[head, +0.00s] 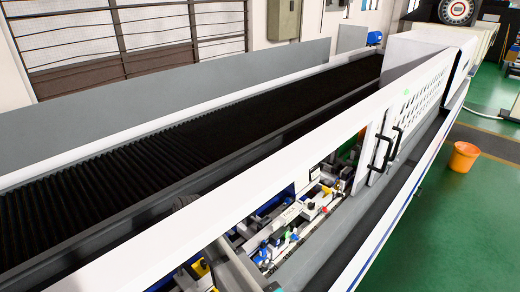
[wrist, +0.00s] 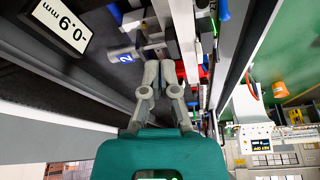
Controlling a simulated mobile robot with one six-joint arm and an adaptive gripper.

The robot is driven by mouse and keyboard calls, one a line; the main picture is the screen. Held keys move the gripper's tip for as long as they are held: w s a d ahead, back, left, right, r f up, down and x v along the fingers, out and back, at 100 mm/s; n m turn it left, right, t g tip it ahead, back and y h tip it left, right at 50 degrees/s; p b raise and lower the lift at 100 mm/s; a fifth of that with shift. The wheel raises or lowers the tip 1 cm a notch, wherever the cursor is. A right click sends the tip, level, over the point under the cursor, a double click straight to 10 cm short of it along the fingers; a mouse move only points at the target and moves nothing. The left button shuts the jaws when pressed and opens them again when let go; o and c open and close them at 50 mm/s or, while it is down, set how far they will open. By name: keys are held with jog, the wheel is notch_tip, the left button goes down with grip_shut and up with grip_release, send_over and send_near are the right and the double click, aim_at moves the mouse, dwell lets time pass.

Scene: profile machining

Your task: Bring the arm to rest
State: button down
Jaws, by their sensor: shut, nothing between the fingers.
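My gripper (wrist: 159,70) shows in the wrist view, with grey fingers close together in front of its teal body. It is shut and nothing shows between the fingertips. The fingertips are near a grey cylindrical part with a blue "2" label (wrist: 125,57); I cannot tell whether they touch it. In the head view I cannot make out the gripper clearly.
A long machine with a black ribbed bed (head: 200,135) and white side rail (head: 250,165) crosses the head view. Its open bay holds several fixtures (head: 300,212). An orange bucket (head: 463,157) stands on the green floor. A display (wrist: 60,25) and control panel (wrist: 270,150) show in the wrist view.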

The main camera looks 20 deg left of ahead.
jog(key=w+d+f+m+t+b, duration=0.1)
jog(key=w+d+f+m+b, duration=0.25)
jog(key=d, duration=0.55)
jog(key=w+d+f+m+b, duration=0.3)
jog(key=w+d+f+m, duration=0.15)
jog(key=d, duration=0.45)
jog(key=w+d+f+m+t+b, duration=0.1)
jog(key=w+d+f+m+b, duration=0.3)
jog(key=d, duration=0.5)
jog(key=d+f+m+h+b, duration=0.1)
jog(key=d+f+m+b, duration=0.2)
jog(key=d, duration=0.6)
jog(key=d+f+m+b, duration=0.2)
jog(key=d+m+b, duration=0.1)
jog(key=d+m, duration=0.4)
jog(key=d+f+m+h+b, duration=0.1)
jog(key=d+f+m+b, duration=0.2)
jog(key=d, duration=0.8)
jog(key=shift+s+d+f+m+t+h, duration=0.35)
jog(key=shift+s+m+t, duration=0.1)
jog(key=shift+m, duration=0.75)
jog(key=shift+a, duration=0.15)
